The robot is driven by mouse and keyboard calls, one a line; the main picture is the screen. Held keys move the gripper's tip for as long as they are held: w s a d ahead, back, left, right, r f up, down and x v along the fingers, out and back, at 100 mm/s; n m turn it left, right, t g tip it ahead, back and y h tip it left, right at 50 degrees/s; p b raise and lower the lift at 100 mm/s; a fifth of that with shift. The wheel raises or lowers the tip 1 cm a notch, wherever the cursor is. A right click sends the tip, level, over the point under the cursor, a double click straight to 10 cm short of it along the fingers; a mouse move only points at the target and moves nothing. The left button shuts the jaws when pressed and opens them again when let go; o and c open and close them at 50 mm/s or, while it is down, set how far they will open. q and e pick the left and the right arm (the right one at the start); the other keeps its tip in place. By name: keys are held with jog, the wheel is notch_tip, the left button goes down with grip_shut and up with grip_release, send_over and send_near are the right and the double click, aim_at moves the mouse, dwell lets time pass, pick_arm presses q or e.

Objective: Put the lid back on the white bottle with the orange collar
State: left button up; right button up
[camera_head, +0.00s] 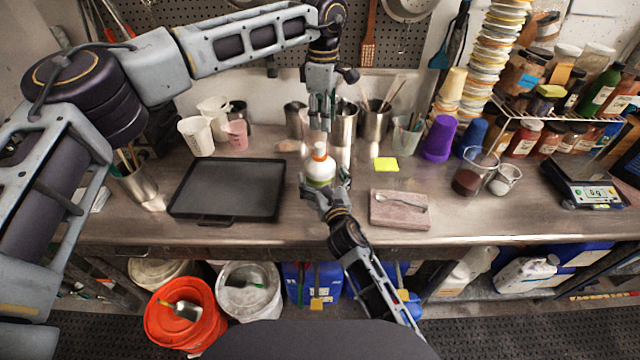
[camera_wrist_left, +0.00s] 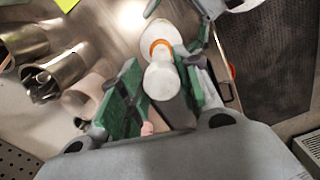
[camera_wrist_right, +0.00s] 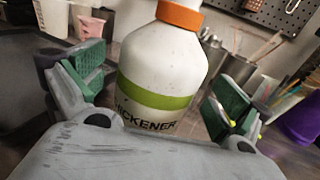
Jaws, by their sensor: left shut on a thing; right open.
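The white bottle (camera_head: 320,168) with the orange collar (camera_head: 319,155) stands upright on the bench. Its green band and dark lettering show in the right wrist view (camera_wrist_right: 160,65). The white lid (camera_wrist_left: 161,80) is between the green pads of my left gripper (camera_wrist_left: 160,90), which is shut on it. In the head view my left gripper (camera_head: 322,128) points down from above the bottle. The lid is right at the collar; I cannot tell whether it touches. My right gripper (camera_head: 326,182) is open, low at the bottle's near side, its pads on either side of the bottle.
A black tray (camera_head: 228,218) lies left of the bottle. A stone slab (camera_head: 400,222) with a spoon lies to the right. Metal cups (camera_head: 375,122) and a yellow note (camera_head: 385,164) are behind. A purple cup (camera_head: 438,138) stands farther right.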

aim_at(322, 145)
jog(key=shift+x, duration=1.3)
jog(key=shift+c, duration=0.4)
jog(key=c, duration=1.4)
pick_arm(q)
jog(key=shift+f, duration=2.45)
pick_arm(e)
jog(key=shift+o, duration=0.2)
pick_arm(q)
jog(key=shift+f, duration=0.1)
jog(key=shift+f, duration=0.8)
jog(key=shift+f, duration=0.55)
pick_arm(e)
jog(key=c, duration=0.5)
jog(key=shift+c, duration=0.2)
